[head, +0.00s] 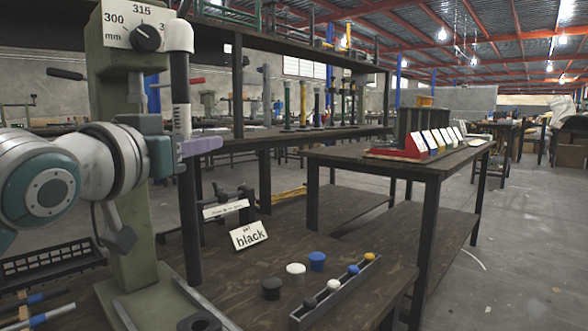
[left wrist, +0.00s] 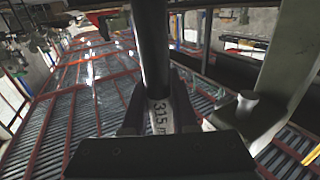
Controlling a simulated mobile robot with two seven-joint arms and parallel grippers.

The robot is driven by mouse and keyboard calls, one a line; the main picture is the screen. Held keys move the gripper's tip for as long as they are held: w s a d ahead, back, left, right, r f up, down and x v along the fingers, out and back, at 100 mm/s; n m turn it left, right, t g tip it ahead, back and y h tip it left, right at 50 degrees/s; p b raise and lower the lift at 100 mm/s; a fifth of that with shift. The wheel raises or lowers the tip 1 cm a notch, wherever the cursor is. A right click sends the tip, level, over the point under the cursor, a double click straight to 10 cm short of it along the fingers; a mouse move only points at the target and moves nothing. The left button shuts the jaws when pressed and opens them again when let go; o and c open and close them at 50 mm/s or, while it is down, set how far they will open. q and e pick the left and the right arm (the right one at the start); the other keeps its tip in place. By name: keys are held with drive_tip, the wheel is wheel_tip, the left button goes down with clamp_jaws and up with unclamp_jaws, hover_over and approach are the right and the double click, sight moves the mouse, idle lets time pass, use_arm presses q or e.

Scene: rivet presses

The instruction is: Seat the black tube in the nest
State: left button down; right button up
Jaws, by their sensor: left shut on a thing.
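My left gripper (head: 186,148) is shut on the black tube (head: 189,220), which stands upright in the head view with a white marked band just above the jaws. In the left wrist view the tube (left wrist: 152,50) runs up from between the fingers, and its band reads 315. The tube's top is just below the press's white ram (head: 178,34); I cannot tell whether they touch. The nest (head: 205,322) is a dark ring at the bottom edge, partly cut off. The tube's lower end shows above and left of it in the picture, apart from it. My right gripper is not in view.
The green press column (head: 128,200) stands left of the tube, with a dial (head: 147,38) marked 300 and 315 mm. A card reading "black" (head: 249,236), loose caps (head: 296,269) and a grey cap rail (head: 335,297) are on the bench. A shelf with upright tubes (head: 303,103) stands behind.

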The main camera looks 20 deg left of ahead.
use_arm(q)
drive_tip(key=shift+w+a+f+n+y+b, duration=0.15)
drive_tip(key=shift+a+f+n+y+b, duration=0.15)
drive_tip(key=shift+y, duration=0.2)
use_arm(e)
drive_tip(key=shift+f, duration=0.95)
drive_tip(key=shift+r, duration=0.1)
use_arm(q)
wheel_tip(320, 180, down, 6)
drive_tip(key=b, duration=0.3)
drive_tip(key=shift+r, duration=0.15)
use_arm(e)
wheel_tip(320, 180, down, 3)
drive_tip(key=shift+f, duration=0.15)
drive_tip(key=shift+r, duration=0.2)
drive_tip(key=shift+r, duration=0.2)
use_arm(q)
drive_tip(key=shift+p, duration=0.35)
